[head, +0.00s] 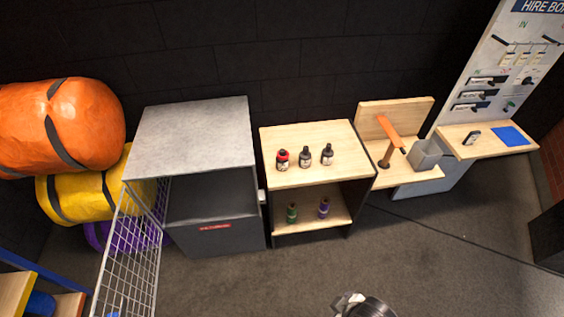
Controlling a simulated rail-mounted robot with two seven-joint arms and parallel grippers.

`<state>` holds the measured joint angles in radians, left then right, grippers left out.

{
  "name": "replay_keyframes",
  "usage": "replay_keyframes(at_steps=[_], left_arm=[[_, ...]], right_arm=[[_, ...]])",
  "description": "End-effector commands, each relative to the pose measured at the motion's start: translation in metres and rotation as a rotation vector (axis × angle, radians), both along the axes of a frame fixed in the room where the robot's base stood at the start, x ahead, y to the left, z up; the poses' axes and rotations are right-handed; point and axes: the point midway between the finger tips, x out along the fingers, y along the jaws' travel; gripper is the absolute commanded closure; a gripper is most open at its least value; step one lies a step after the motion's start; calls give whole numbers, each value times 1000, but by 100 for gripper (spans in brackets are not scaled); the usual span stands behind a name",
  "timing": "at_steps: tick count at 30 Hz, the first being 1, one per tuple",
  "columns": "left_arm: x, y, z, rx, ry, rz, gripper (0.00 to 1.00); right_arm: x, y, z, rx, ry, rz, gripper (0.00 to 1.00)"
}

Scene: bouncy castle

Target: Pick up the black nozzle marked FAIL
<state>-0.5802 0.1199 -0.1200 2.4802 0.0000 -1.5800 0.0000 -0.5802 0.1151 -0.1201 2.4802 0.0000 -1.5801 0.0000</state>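I cannot make out a nozzle marked FAIL; no such marking is readable in the head view. Three small dark bottle-like items stand upright on the wooden cabinet top: a red-topped one (282,160), a middle dark one (305,157) and a right dark one (327,154). Each has a small pale label too small to read. A small dark item with a pale face (472,138) rests on the board's shelf. Neither gripper can be made out. A grey and black rounded part at the bottom edge may be mine, but no fingers show.
The wooden cabinet (350,168) holds green (291,213) and purple (324,208) bottles below. A grey metal-topped unit (195,135) and wire basket (133,250) stand left.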

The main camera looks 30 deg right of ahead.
Motion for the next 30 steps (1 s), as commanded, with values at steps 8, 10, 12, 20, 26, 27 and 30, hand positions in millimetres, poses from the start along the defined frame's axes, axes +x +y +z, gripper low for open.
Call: replay_keyframes(at_steps=[8, 10, 12, 20, 26, 27, 30], left_arm=[[0, 0, 0, 0, 0, 0, 64], [0, 0, 0, 0, 0, 0, 64], [0, 0, 0, 0, 0, 0, 64], [0, 0, 0, 0, 0, 0, 40], [0, 0, 0, 0, 0, 0, 21], [0, 0, 0, 0, 0, 0, 17], [0, 0, 0, 0, 0, 0, 8]], right_arm=[[0, 0, 0, 1, 0, -1, 6], [0, 0, 0, 0, 0, -1, 6], [0, 0, 0, 0, 0, 0, 6], [0, -2, 0, -8, 0, 5, 6], [0, -3, 0, -10, 1, 6, 6], [0, -3, 0, -10, 1, 6, 6], [0, -3, 0, -9, 0, 6, 6]])
